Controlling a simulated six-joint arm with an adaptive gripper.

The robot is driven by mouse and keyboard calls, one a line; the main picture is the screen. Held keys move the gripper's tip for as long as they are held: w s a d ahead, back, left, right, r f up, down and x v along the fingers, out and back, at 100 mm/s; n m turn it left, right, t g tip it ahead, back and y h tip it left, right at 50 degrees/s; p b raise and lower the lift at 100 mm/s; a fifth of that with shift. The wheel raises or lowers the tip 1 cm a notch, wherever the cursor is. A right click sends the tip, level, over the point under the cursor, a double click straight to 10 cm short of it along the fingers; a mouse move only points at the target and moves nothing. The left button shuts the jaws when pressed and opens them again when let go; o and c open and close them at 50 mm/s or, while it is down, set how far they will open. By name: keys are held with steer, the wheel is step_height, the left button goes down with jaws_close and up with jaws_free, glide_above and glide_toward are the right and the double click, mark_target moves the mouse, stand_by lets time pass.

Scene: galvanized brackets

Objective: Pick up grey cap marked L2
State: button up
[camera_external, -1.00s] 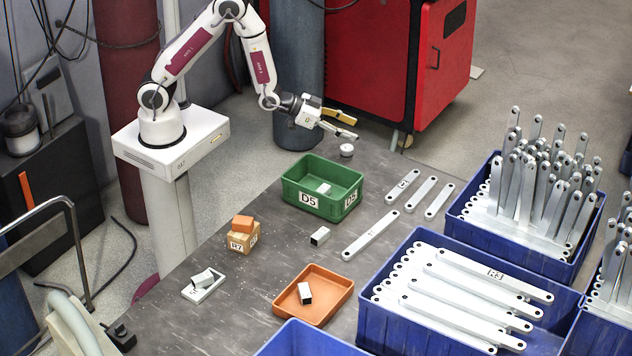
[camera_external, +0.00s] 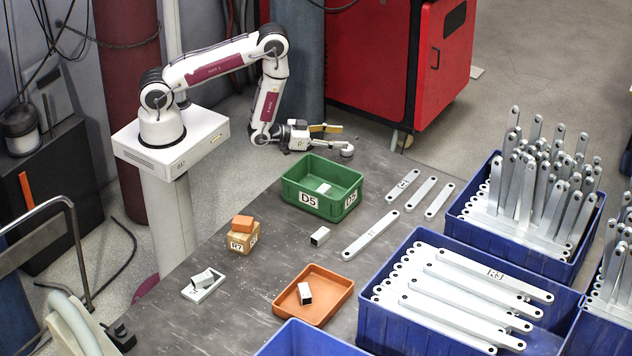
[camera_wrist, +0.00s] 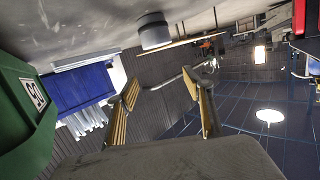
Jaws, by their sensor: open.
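A small grey round cap (camera_external: 347,152) sits on the table near its back edge, behind the green bin. It also shows in the wrist view (camera_wrist: 155,34), top centre, where the table fills the top of the picture. I cannot read a mark on it. My gripper (camera_external: 335,138) is low, about level with the cap, with its fingers pointing right. It is open and empty. In the wrist view, the two yellow-padded fingers (camera_wrist: 169,98) are wide apart, and the cap appears above and beyond their tips. I cannot tell whether a finger touches it.
A green bin (camera_external: 304,201) labelled D5 stands close in front of my gripper; it shows at left in the wrist view (camera_wrist: 20,130). Flat metal bars (camera_external: 371,233) lie to the right. Blue crates (camera_external: 522,255) of bars stand farther right. A red cabinet (camera_external: 375,60) stands behind.

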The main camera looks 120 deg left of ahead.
mark_target(346, 153)
steer(key=s+d+f, duration=0.1)
steer(key=s+f, duration=0.1)
steer(key=f, duration=0.1)
steer(key=s+d+f, duration=0.1)
steer(key=s, duration=0.1)
steer(key=shift+d+f, duration=0.15)
steer(key=shift+d, duration=0.15)
steer(key=shift+s+d+f+t, duration=0.15)
steer(key=shift+s+d+t, duration=0.05)
steer(key=shift+d+t, duration=0.15)
steer(key=shift+w+a, duration=0.1)
steer(key=shift+x, duration=1.2)
steer(key=shift+a, duration=0.1)
steer(key=shift+x, duration=2.5)
steer(key=shift+f, duration=0.15)
steer(key=c, duration=1.3)
